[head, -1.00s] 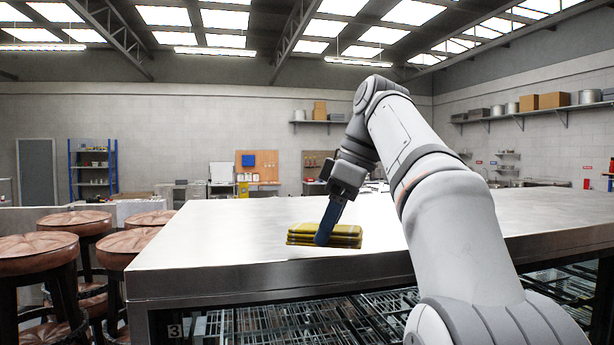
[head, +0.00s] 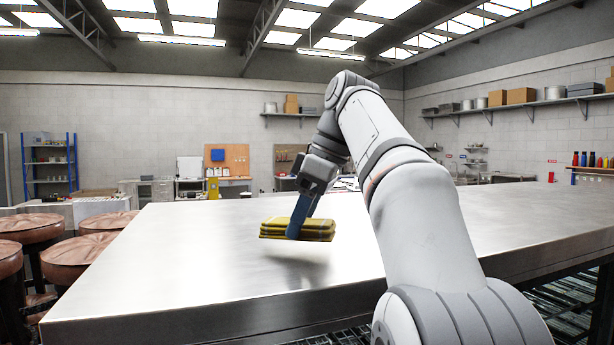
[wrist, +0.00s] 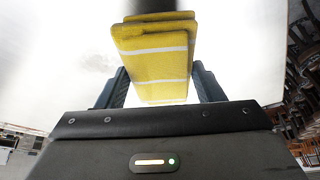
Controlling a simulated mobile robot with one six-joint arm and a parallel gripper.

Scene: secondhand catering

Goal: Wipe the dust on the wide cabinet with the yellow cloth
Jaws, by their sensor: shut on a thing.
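A folded yellow cloth (head: 312,229) with pale stripes is held in my gripper (head: 296,222). The gripper's blue-grey fingers are closed on it from both sides, as the wrist view of the cloth (wrist: 155,68) shows. The cloth hangs above the broad steel top of the wide cabinet (head: 200,268), with its dark reflection or shadow below it. In the wrist view a faint greyish smudge, possibly dust, shows on the pale top (wrist: 92,62) left of the cloth. No clear dust shows in the head view. My arm hides part of the top at the right.
Round brown stools (head: 72,262) stand close to the cabinet's left end. Wire racks (head: 565,305) show under the top at lower right. The visible top is clear apart from the held cloth. Shelves and a pegboard (head: 226,158) are far behind.

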